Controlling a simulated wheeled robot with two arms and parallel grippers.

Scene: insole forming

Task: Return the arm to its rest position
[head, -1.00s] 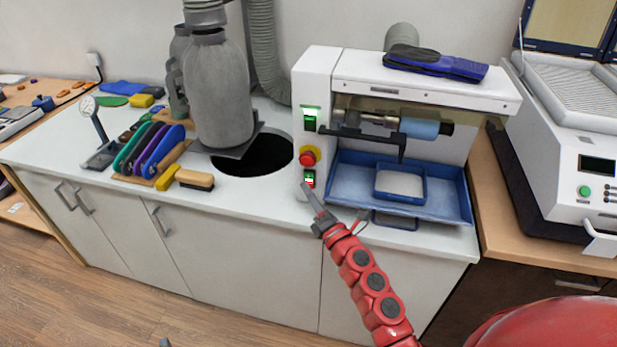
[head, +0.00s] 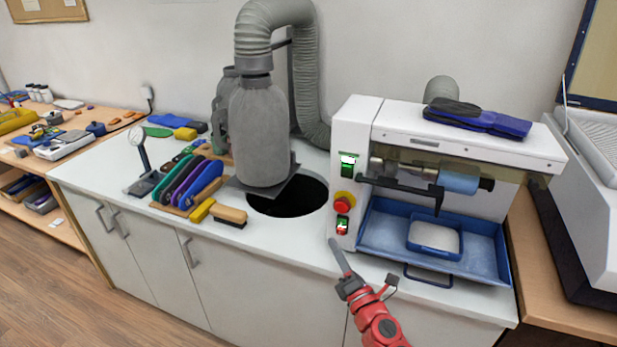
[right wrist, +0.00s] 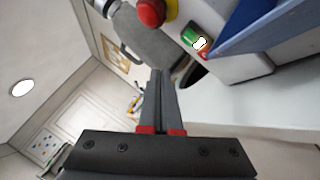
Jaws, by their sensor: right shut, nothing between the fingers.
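My right arm is red and comes up from the bottom of the head view. Its gripper (head: 342,258) is shut and empty, just in front of the machine's lower left corner, near the counter's front edge. In the right wrist view the two fingers (right wrist: 160,85) lie together with nothing between them. The white grinding machine (head: 480,138) stands on the counter, with a red button (head: 343,200) and green switches on its left panel. The red button (right wrist: 151,12) and a green switch (right wrist: 193,38) also show close by in the right wrist view. My left gripper is not in view.
A blue tray (head: 380,244) sits under the roller. Dark blue insoles (head: 490,122) lie on the machine's top. Tools and a brush (head: 231,215) are at left. The floor at lower left is clear.

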